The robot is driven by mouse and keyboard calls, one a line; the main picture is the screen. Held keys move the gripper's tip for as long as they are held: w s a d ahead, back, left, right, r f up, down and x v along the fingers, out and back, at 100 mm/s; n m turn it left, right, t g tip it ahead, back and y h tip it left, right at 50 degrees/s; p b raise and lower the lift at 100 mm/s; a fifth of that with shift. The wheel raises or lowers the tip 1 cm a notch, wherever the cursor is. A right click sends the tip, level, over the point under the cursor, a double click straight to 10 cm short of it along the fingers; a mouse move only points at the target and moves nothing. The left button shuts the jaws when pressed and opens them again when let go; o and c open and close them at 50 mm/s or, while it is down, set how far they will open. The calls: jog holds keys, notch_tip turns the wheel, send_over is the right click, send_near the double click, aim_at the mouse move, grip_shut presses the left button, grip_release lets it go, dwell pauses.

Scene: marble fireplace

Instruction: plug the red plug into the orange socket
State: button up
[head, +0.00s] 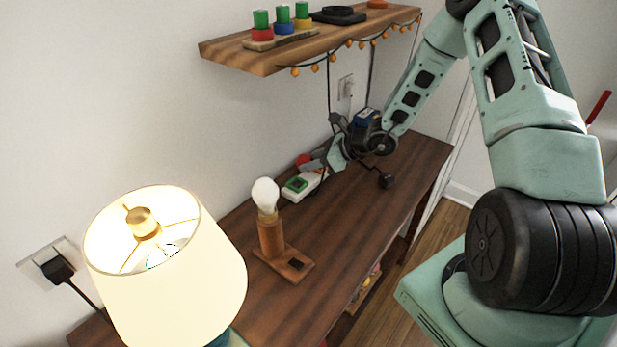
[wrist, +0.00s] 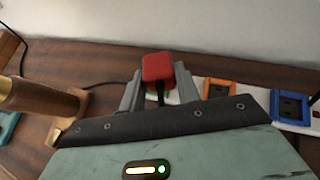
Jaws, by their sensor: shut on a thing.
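My gripper (head: 314,165) is shut on the red plug (wrist: 158,67), which sits between the two fingertips in the wrist view. The red plug also shows as a small red patch at the fingertips in the head view (head: 304,159). The orange socket (wrist: 219,88) is on the white power strip, just right of the plug in the wrist view. It is hidden behind my gripper in the head view. The plug appears apart from the orange socket; its exact height over the strip is hard to tell.
The strip also bears a green socket (head: 297,184) and a blue socket (wrist: 291,106). A bulb on a wooden stand (head: 270,237) and a lit lamp (head: 165,265) stand on the wooden table (head: 350,225). A shelf (head: 290,55) with hanging string lights overhangs the wall side.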

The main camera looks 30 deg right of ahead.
jog(key=w+d+r+m+t+h, duration=0.2)
jog(key=w+d+m+t+h, duration=0.1)
jog(key=d, duration=0.4)
jog(key=shift+w+r+m+t, duration=0.2)
jog(key=shift+w+m+t, duration=0.15)
jog(key=shift+m+t, duration=0.3)
jog(key=shift+s+f, duration=0.1)
jog(key=shift+f, duration=0.1)
jog(key=shift+f+b, duration=2.3)
jog(key=shift+f, duration=0.4)
jog(key=shift+f+b, duration=1.2)
jog(key=shift+b, duration=0.1)
jog(key=o, duration=1.1)
jog(key=shift+o, duration=0.2)
jog(key=shift+r, duration=0.1)
